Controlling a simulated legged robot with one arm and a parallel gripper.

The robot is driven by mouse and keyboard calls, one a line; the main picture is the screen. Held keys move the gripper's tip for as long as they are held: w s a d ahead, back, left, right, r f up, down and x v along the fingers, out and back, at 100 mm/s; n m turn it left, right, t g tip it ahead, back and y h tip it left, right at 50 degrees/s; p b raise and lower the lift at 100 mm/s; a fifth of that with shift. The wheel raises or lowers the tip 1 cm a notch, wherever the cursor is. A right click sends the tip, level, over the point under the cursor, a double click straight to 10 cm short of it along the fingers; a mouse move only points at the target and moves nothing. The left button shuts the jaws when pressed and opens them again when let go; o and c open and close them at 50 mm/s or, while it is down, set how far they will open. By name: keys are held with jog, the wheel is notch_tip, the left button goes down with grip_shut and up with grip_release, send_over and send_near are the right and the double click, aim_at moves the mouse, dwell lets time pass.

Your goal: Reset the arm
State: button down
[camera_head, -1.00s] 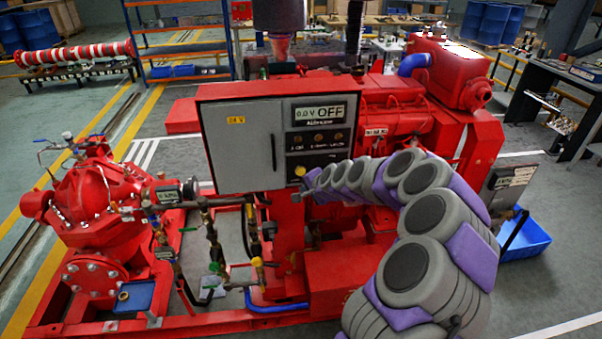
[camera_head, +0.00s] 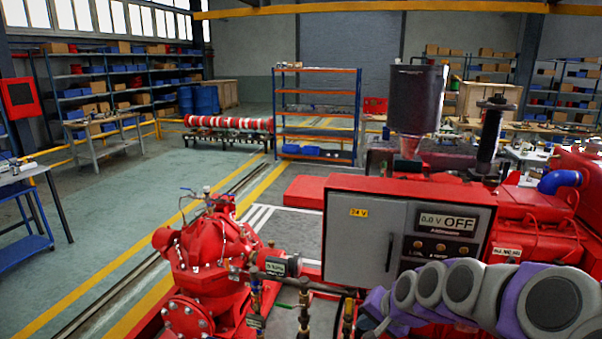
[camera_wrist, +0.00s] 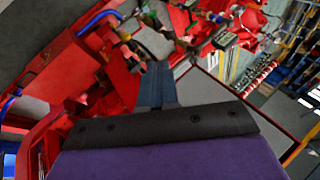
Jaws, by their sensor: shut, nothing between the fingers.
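My arm (camera_head: 480,293), grey and purple, reaches in from the lower right of the head view. It passes in front of the lower part of the grey control panel (camera_head: 350,240), whose display reads "0.0 V OFF". The far end of the arm is low in that view, and the fingers cannot be made out there. In the wrist view my gripper (camera_wrist: 158,70) shows as dark blue-grey fingers together beyond a black bar. It is shut and empty, with red pumpset parts beyond it. That view is tilted.
The red pump (camera_head: 212,255) stands left of the panel. A dark cylinder (camera_head: 418,98) rises behind the panel. A blue-orange shelf (camera_head: 317,70) and a red-white striped pipe (camera_head: 228,123) stand farther back. The green-grey floor at left is mostly open.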

jog(key=s+a+n+g+h, duration=0.1)
jog(key=s+n+g+h, duration=0.3)
jog(key=s, duration=3.1)
jog(key=r+n+g, duration=0.1)
jog(key=n+g, duration=0.1)
jog(key=g, duration=0.1)
jog(key=shift+s+n+g, duration=0.3)
